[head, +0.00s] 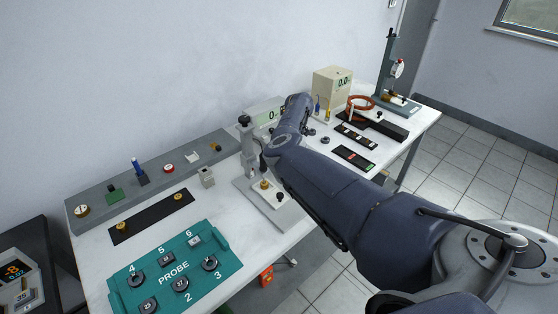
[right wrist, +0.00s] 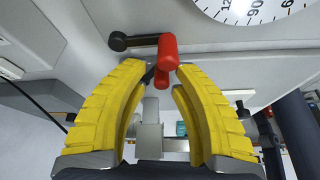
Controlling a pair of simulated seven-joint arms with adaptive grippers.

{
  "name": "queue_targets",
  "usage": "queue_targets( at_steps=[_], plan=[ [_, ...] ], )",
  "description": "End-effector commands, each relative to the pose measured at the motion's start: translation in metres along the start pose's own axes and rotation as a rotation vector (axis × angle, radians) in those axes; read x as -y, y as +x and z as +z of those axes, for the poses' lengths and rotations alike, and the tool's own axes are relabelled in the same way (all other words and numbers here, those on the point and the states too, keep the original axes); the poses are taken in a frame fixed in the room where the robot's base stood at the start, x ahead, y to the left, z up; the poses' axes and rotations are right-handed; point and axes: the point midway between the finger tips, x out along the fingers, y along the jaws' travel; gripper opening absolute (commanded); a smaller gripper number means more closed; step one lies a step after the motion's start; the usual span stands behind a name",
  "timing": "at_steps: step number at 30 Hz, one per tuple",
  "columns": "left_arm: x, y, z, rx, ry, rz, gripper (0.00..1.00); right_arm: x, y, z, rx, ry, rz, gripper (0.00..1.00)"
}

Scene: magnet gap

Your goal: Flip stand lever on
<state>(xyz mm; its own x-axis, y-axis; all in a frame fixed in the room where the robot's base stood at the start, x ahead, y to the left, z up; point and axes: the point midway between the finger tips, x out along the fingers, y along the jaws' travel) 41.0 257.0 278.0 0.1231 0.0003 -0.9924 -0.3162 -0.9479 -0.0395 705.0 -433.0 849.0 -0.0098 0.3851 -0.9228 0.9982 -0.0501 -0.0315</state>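In the right wrist view, a lever with a bright red grip (right wrist: 168,55) and a dark arm ending in a black knob (right wrist: 119,41) sits on a pale grey surface. My right gripper (right wrist: 163,76) has yellow fingers standing apart. The red grip lies at the opening between the fingertips, its upper part beyond them; I cannot tell whether either finger touches it. In the head view my right arm reaches across the bench, and its gripper and the lever are hidden or not distinguishable. My left gripper is not in view.
A white dial (right wrist: 255,8) is close beyond the right fingertip. On the bench, a grey stand (head: 249,150) is beside my arm, with a teal probe box (head: 226,262) at the front left. A dial stand (head: 390,62) and a cream meter (head: 330,88) stand at the far end.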

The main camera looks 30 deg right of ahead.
Motion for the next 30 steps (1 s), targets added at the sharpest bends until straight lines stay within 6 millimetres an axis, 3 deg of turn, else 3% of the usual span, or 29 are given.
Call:
queue_targets(
  at_steps=[3,14,30],
  plan=[
    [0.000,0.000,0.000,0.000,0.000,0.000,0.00,0.000,0.000,0.001,0.001,0.001,0.000,0.38],
    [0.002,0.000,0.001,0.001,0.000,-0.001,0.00,0.000,-0.009,0.001,0.002,0.002,0.000,0.38],
    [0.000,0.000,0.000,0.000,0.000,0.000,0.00,0.000,-0.094,0.000,0.001,0.001,0.001,0.38]
  ],
)
